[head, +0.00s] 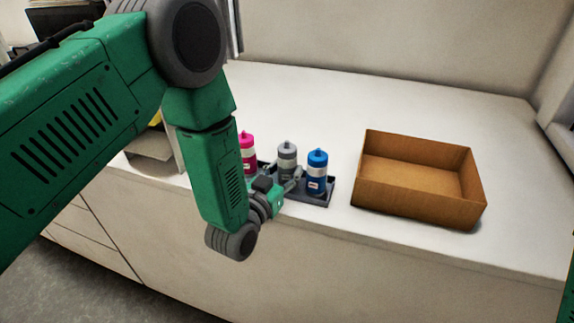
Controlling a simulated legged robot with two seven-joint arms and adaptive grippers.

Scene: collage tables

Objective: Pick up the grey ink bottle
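The grey ink bottle (287,158) stands upright in a dark tray (318,201) on the white counter, between a pink bottle (247,147) and a blue bottle (317,173). My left gripper (291,181) is low in front of the grey bottle, with its fingers at the bottle's lower part, which they partly hide. I cannot tell whether the fingers touch the bottle or have closed on it. My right gripper is out of view.
An open, empty-looking cardboard box (420,205) stands on the counter to the right of the tray. The counter (400,103) behind the bottles and the box is clear. A wall closes it off at the back. My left arm hides much of the left side.

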